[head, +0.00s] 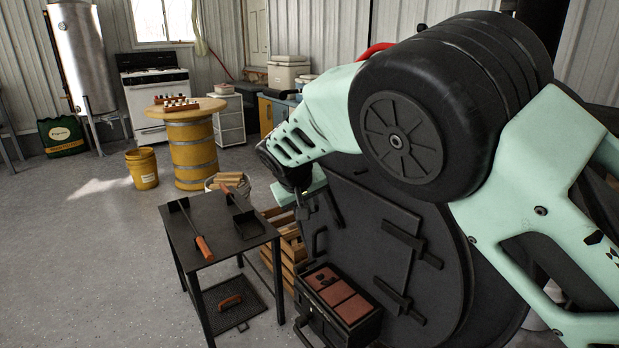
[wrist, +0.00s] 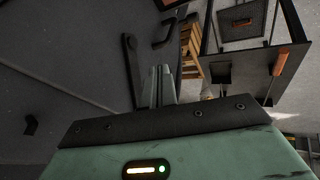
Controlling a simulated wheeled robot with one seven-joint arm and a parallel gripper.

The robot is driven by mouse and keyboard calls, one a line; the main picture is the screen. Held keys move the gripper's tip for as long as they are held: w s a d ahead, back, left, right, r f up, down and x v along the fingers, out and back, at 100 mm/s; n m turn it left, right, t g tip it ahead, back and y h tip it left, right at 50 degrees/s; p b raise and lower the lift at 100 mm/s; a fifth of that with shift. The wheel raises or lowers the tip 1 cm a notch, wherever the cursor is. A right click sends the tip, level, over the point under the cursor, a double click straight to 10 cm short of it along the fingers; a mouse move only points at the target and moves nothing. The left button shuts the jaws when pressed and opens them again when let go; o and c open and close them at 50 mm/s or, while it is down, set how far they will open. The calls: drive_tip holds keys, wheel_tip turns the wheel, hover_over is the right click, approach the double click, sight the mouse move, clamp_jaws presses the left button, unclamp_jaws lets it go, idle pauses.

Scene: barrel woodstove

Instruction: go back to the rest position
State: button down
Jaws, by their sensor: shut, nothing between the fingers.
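My gripper (head: 303,212) hangs in front of the dark stove front (head: 362,218), by its left side, and is partly hidden by my pale green arm in the head view. In the wrist view its fingers (wrist: 160,86) are together with nothing between them. The dark stove front (wrist: 60,75) fills the left of that view, with a black bar handle (wrist: 132,65) close left of the fingers. Whether the fingers touch the handle I cannot tell.
A black metal table (head: 212,225) with an orange-handled tool (head: 203,248) and a shovel (head: 245,216) stands left of the gripper. A wooden crate (head: 288,240) is behind it. The floor at left is open.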

drive_tip(key=s+d+r+n+g+y, duration=0.15)
drive_tip(key=s+d, duration=0.35)
drive_tip(key=s, duration=0.9)
drive_tip(key=s+d+r+n+g+y, duration=0.1)
drive_tip(key=s+d+g, duration=0.35)
drive_tip(key=s, duration=0.85)
drive_tip(key=s+d+r+n+y, duration=0.1)
drive_tip(key=s+d, duration=0.6)
drive_tip(key=s, duration=0.7)
wheel_tip(320, 180, up, 16)
drive_tip(key=p, duration=1.6)
drive_tip(key=shift+s+f, duration=0.15)
drive_tip(key=shift+f, duration=0.1)
